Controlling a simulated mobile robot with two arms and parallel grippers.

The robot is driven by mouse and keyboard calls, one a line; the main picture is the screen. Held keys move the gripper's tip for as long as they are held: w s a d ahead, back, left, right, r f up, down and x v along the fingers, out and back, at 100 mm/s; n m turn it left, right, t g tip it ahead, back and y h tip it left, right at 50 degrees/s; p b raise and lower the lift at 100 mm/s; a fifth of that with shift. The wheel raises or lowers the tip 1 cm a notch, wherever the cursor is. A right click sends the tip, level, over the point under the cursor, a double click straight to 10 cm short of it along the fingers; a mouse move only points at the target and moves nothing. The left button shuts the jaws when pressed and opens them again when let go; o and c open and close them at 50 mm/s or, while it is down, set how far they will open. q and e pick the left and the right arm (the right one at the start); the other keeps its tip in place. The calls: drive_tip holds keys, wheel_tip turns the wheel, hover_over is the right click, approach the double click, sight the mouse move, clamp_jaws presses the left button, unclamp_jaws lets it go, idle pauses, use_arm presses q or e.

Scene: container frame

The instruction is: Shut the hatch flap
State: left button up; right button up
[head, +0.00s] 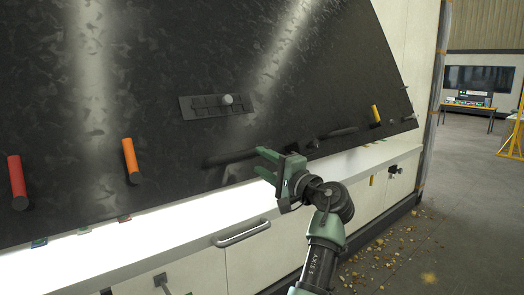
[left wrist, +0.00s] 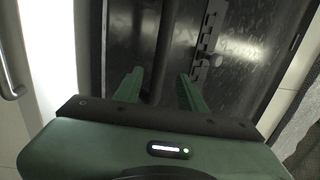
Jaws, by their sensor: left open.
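The hatch flap (head: 320,70) is a large, dark, mottled panel that fills much of the head view. It slants, and its lower edge lies above a white lit ledge. A long black bar handle (head: 232,157) runs along its lower part. My left gripper (head: 262,164) is open just in front of the handle, in green and black. In the left wrist view, the bar (left wrist: 162,45) runs between the two green fingers (left wrist: 160,78), which are apart. I cannot tell whether they touch it. My right gripper is not in view.
A red peg (head: 17,183), an orange peg (head: 130,160) and a yellow peg (head: 376,115) stick out from the flap, with a latch plate (head: 215,106) in the middle. A silver handle (head: 242,233) sits on the cabinet below. Debris (head: 400,240) lies on the floor at right.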

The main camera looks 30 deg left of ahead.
sight(249, 153)
use_arm(q)
drive_tip(key=p+x, duration=0.3)
drive_tip(key=x, duration=0.3)
drive_tip(key=shift+a+r, duration=0.15)
drive_tip(key=shift+a, duration=0.1)
drive_tip(key=shift+w+a, duration=0.25)
drive_tip(key=shift+a, duration=0.2)
clamp_jaws()
drive_tip(key=shift+f, duration=0.2)
idle(0.6)
